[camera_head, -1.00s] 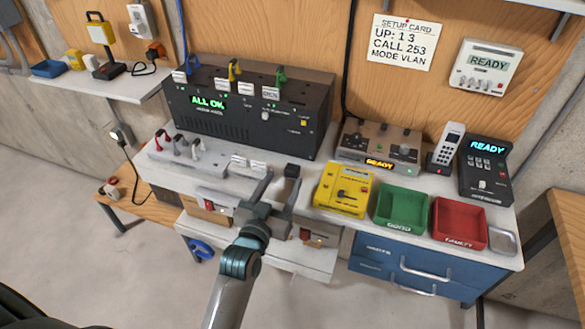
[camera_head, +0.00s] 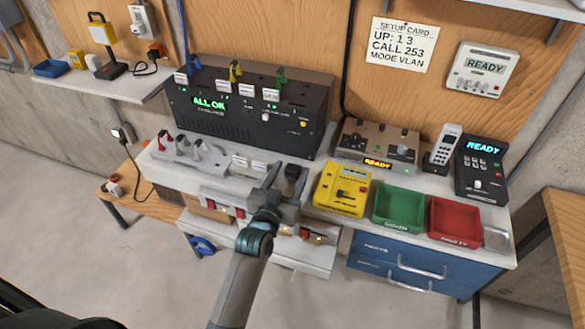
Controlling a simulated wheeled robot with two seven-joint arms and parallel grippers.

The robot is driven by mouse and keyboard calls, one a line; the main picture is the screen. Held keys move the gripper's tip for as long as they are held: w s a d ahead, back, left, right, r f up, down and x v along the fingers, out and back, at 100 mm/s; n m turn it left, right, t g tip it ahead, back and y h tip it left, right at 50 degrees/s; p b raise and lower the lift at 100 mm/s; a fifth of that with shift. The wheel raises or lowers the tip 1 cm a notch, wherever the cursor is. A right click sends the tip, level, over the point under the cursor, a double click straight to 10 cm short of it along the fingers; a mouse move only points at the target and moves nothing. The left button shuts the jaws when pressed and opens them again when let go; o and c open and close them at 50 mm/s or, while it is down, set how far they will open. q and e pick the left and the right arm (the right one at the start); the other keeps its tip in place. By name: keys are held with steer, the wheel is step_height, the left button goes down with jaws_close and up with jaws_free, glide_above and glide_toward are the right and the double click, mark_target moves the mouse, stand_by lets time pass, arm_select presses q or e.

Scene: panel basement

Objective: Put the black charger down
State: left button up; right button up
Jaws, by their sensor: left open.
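The black charger (camera_head: 292,172) is a small dark block at the middle of the white bench (camera_head: 318,213), just left of the yellow tester. My left gripper (camera_head: 287,182) is open, with its fingers pointing away from me toward the back of the bench. The charger shows between and near its fingertips. I cannot tell whether a finger touches it. The charger's lower part is partly hidden by the right finger. My right gripper is not in view.
A yellow tester (camera_head: 342,190), a green tray (camera_head: 399,208) and a red tray (camera_head: 455,221) stand to the right. A black panel box (camera_head: 250,117) is behind. Red-switched sockets (camera_head: 308,235) sit below the front edge.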

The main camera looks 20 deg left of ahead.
arm_select(q)
steer(key=shift+w, duration=0.1)
stand_by(0.4)
steer(key=c, duration=1.2)
steer(key=shift+r, duration=0.1)
steer(key=shift+c, duration=0.2)
